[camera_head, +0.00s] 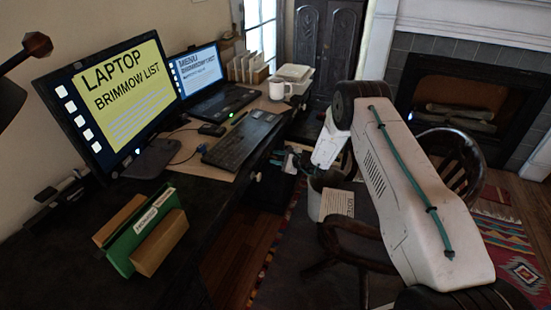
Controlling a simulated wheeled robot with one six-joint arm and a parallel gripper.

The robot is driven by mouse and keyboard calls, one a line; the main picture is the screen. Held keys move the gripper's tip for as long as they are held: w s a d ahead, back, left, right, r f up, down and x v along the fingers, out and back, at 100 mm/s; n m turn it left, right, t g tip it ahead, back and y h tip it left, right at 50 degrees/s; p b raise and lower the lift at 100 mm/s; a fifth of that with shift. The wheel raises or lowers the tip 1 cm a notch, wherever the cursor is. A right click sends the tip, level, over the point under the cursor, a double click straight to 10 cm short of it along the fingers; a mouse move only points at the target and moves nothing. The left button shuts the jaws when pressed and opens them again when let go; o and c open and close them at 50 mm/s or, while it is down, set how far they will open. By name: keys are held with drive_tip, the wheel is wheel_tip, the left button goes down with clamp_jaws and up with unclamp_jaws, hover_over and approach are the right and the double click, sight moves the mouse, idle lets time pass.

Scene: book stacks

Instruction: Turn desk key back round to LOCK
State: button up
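The dark wooden desk (80,250) runs along the left, its front edge facing right. My white arm reaches in from the lower right and bends down in front of the desk. My gripper (292,160) is at the desk's front, below the edge and right of the keyboard. It is small and dark here, so I cannot make out whether its fingers are open or shut. I cannot pick out the desk key or any LOCK marking; the gripper and shadow may cover them. A pale drawer knob (256,176) shows on the desk front.
A wooden chair (350,240) and a bin (322,183) with papers stand close under my arm. On the desk are a monitor (118,95), a laptop (205,85), a keyboard (243,138), a white mug (280,91) and a green file holder (140,235). A fireplace (455,95) stands at the back right.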

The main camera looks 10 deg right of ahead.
drive_tip(key=shift+w+a+f, duration=0.15)
drive_tip(key=shift+w+a, duration=0.2)
clamp_jaws()
